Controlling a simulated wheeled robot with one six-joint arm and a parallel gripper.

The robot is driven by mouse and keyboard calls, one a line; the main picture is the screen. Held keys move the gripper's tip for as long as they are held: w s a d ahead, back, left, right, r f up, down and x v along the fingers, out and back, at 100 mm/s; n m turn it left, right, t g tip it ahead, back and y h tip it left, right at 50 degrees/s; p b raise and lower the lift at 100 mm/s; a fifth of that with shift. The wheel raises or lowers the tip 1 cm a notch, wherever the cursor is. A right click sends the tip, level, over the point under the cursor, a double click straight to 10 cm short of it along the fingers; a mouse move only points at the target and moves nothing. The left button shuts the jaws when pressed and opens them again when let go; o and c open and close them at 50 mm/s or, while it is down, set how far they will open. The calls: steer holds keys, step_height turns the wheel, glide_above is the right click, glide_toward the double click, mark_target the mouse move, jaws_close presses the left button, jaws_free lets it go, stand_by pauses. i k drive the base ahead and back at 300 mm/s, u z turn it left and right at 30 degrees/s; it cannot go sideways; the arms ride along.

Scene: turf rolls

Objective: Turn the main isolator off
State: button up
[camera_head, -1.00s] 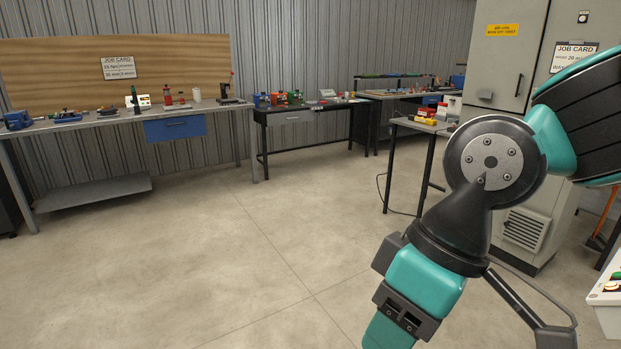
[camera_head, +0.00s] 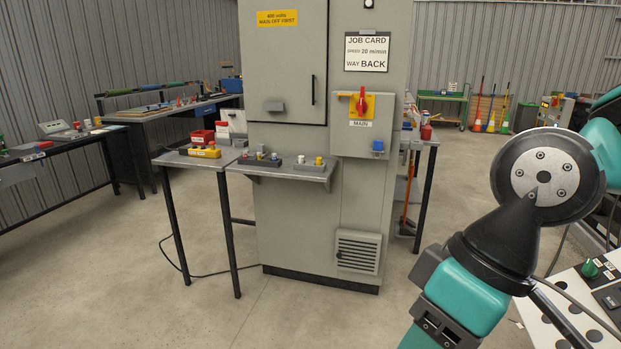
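The main isolator (camera_head: 362,102) is a red rotary handle on a yellow plate, labelled MAIN. It sits on a grey box on the right front of the tall grey cabinet (camera_head: 288,60). The red handle looks upright. A thin red and yellow piece shows at the plate's upper left; I cannot tell what it is. My arm shows at the right of the view, apart from the cabinet and nearer to me. My gripper is outside the picture.
A shelf with switches (camera_head: 290,166) juts from the cabinet front. A small side table (camera_head: 195,160) with a yellow control box stands left of it. A white panel with a green knob (camera_head: 590,268) is close at lower right. Open concrete floor lies before the cabinet.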

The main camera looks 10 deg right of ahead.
mark_target(362, 106)
steer(key=z, duration=0.15)
steer(key=i, duration=0.5)
steer(key=z, duration=0.1)
steer(key=k, duration=0.6)
steer(key=u, duration=0.8)
steer(key=i, duration=1.9)
steer(key=z, duration=0.95)
steer(key=i, duration=0.3)
steer(key=z, duration=0.4)
